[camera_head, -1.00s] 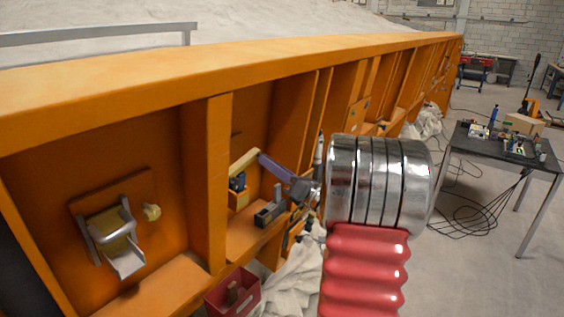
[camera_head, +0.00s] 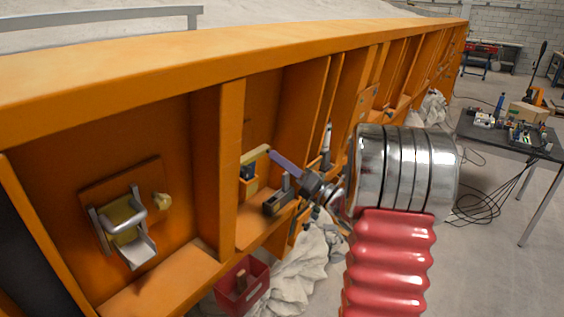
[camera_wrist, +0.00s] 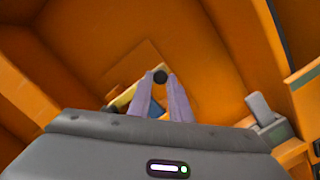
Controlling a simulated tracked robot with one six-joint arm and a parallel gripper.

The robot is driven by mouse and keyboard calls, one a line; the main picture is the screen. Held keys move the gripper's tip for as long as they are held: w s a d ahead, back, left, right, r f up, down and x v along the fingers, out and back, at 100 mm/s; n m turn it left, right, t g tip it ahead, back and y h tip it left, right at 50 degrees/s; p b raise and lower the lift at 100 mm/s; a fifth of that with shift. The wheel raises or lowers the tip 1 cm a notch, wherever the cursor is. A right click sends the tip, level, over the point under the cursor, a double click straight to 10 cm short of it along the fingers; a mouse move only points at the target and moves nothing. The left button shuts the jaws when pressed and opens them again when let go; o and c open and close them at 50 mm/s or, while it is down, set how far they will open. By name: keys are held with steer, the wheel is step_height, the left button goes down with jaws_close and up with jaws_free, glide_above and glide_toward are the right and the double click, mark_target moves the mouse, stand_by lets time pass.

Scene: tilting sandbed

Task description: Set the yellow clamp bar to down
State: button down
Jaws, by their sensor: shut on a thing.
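The yellow clamp bar (camera_head: 254,157) is in the second bay of the orange frame in the head view, slanting up to the right toward my fingertips. In the wrist view a short yellow stretch of it (camera_wrist: 123,99) shows left of my fingers. My gripper (camera_head: 269,152) reaches in from the right with its purple fingers. In the wrist view my gripper (camera_wrist: 160,84) is shut on the bar's end, with a round black tip (camera_wrist: 160,76) between the fingertips. The fingers hide part of the bar, and its pivot is not clear.
A grey toggle piece (camera_head: 278,200) stands on the ledge just below my fingers. A blue-and-yellow item (camera_head: 249,177) sits under the bar. An orange upright (camera_head: 229,165) is close on the left. A red bin (camera_head: 243,287) stands below.

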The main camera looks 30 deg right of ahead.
steer(key=shift+d+f, duration=0.15)
steer(key=shift+d, duration=0.05)
steer(key=c, duration=2)
jaws_free()
steer(key=shift+o, duration=0.5)
steer(key=shift+s, duration=0.1)
steer(key=v, duration=1.3)
steer(key=shift+s+f, duration=0.15)
steer(key=shift+s, duration=0.2)
